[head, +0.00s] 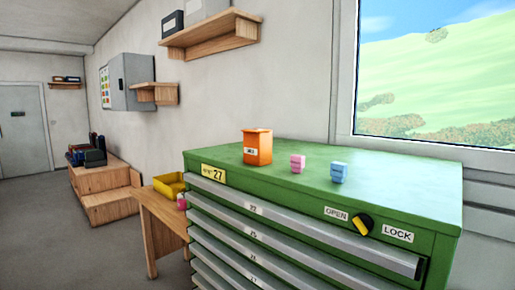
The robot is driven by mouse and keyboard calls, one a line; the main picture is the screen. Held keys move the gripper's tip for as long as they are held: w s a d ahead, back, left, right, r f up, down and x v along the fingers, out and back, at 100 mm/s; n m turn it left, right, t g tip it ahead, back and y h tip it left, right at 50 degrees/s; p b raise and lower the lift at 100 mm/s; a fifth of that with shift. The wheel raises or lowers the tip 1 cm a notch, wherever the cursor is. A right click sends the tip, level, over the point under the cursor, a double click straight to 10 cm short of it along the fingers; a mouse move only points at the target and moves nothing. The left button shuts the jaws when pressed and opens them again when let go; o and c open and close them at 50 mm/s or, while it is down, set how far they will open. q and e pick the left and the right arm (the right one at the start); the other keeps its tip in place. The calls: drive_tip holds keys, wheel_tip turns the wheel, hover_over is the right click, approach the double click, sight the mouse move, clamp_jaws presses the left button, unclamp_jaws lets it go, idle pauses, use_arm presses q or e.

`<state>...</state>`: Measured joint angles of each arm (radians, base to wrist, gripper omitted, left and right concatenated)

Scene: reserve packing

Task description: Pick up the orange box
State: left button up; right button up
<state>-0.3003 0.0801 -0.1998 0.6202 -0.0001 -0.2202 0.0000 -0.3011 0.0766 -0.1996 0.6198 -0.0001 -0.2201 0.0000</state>
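Neither of my grippers shows in the head view. Nothing touches the orange box.
A pink block (298,163) and a blue block (339,172) stand to the right of the orange box. A yellow bin (169,186) sits on a wooden table (160,217) at the left. A wall shelf (212,34) hangs above. The cabinet top's right side is clear.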

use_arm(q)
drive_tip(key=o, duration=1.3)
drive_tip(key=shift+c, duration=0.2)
